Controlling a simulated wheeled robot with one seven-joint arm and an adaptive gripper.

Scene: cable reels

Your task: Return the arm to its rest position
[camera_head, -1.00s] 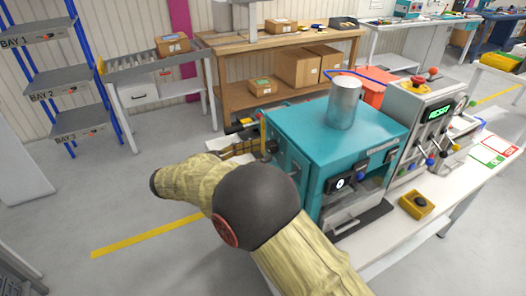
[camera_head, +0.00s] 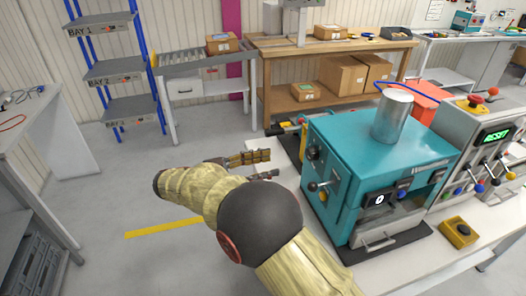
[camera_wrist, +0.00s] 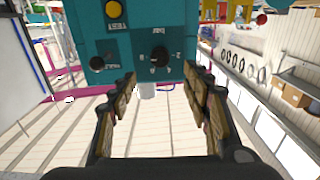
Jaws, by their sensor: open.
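My arm, in a yellowish sleeve with dark joints, reaches up from the bottom of the head view. My gripper (camera_head: 262,166) is at its end, left of the teal machine (camera_head: 375,150), with its fingers toward the machine and some floor showing around them. In the wrist view my gripper (camera_wrist: 162,105) has its two fingers wide apart with nothing between them. The teal machine's panel (camera_wrist: 135,40) fills the top of that view, with a yellow button (camera_wrist: 113,9) and dark knobs. I cannot tell the exact gap between fingertips and machine.
A wooden table (camera_head: 330,45) with cartons stands behind. Bay shelves (camera_head: 112,70) and a grey table (camera_head: 22,140) are at left. Open floor lies left of my arm.

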